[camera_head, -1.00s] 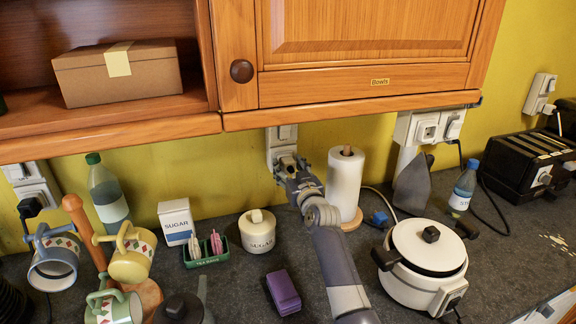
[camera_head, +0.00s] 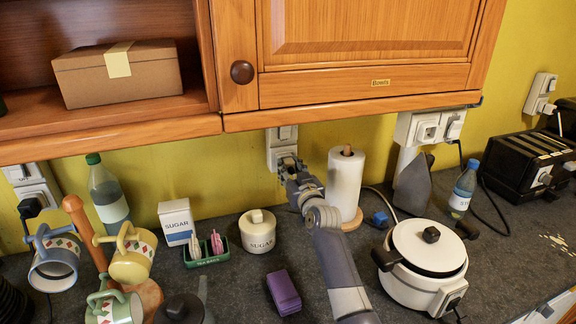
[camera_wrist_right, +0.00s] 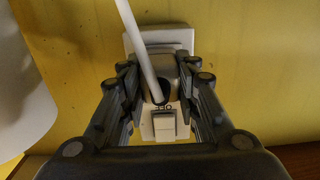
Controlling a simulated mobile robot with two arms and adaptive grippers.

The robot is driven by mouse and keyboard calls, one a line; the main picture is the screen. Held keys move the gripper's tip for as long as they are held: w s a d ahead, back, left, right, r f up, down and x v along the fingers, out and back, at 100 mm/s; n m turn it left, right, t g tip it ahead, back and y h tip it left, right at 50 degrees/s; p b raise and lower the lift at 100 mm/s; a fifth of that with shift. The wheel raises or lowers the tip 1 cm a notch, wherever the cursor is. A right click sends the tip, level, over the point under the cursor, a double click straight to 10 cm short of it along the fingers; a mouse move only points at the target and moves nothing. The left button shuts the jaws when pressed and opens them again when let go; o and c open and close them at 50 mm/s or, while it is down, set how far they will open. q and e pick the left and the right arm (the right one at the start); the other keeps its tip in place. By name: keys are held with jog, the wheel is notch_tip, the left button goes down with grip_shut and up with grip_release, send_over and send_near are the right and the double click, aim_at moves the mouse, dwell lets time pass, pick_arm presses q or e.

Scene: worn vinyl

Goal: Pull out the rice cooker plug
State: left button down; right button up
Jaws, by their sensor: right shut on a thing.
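The white rice cooker (camera_head: 412,281) with a black knob stands on the dark counter at the right. My right gripper (camera_head: 286,163) is at the white wall socket (camera_head: 274,157), left of the paper towel roll. In the right wrist view its fingers (camera_wrist_right: 161,92) are closed on both sides of a greyish plug (camera_wrist_right: 167,68) with a white cord (camera_wrist_right: 139,45) across it. The socket plate (camera_wrist_right: 132,45) and its switch lie behind. I cannot tell how far the plug sits in the socket. My left gripper is out of view.
The paper towel roll (camera_head: 345,185) stands close to my right arm. A sugar pot (camera_head: 257,232), a green caddy (camera_head: 206,257) and a purple block (camera_head: 284,292) are to the left. An iron (camera_head: 412,187) stands behind the cooker. The wooden cabinet (camera_head: 365,95) hangs above.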

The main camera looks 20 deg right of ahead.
jog(key=shift+s+r, duration=0.1)
jog(key=shift+s, duration=0.15)
jog(key=shift+s+p, duration=0.2)
jog(key=shift+p, duration=0.2)
jog(key=shift+s+p, duration=0.55)
jog(key=shift+s, duration=0.3)
